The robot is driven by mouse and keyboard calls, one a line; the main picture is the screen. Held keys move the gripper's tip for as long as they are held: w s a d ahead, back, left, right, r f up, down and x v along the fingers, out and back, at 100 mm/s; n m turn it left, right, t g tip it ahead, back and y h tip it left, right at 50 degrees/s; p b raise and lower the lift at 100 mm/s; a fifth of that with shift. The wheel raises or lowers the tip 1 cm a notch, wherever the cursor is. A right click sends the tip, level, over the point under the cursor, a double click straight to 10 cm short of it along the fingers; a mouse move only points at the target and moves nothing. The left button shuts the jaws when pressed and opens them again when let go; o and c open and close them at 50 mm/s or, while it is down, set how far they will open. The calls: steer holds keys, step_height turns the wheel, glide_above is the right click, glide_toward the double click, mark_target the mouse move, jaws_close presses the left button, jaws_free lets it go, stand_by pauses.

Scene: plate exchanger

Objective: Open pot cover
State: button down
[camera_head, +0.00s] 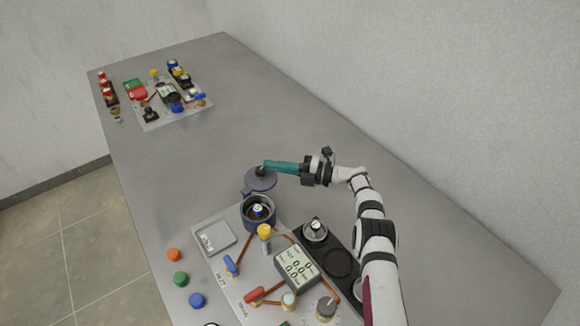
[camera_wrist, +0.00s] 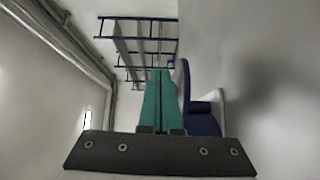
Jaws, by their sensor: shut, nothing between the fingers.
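A scale (camera_head: 214,238) lies left of the pot. A yellow-topped valve (camera_head: 264,231), a digital meter (camera_head: 296,265) and a black tray (camera_head: 338,262) are close by. Another panel (camera_head: 170,118) sits at the far end. The table between the panels is clear.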

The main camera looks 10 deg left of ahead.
steer(key=d, duration=1.5)
steer(key=s+a+r+n+g+h, duration=0.1)
steer(key=s+r+n+h, duration=0.1)
steer(key=r+n, duration=0.3)
steer(key=s+a+r+n+g+h, duration=0.1)
steer(key=s+r+n+h, duration=0.15)
steer(key=r, duration=0.45)
steer(key=s+r+n+h, duration=0.4)
steer(key=s+r+n, duration=0.2)
steer(key=s+n, duration=0.3)
steer(key=s+d+f+n+h, duration=0.1)
steer(key=s+d+n+h, duration=0.1)
steer(key=s+n, duration=0.3)
steer(key=s+d+f+n+h, duration=0.1)
steer(key=s+d+n+h, duration=0.2)
steer(key=s, duration=1.1)
steer(key=s+d+f+n+h, duration=0.1)
steer(key=s+d+n+h, duration=0.1)
steer(key=s+n, duration=0.5)
steer(key=s+d, duration=0.1)
steer(key=s, duration=0.2)
steer(key=shift+s+d+f+t, duration=0.15)
steer(key=shift+d+t, duration=0.1)
steer(key=shift+t, duration=0.15)
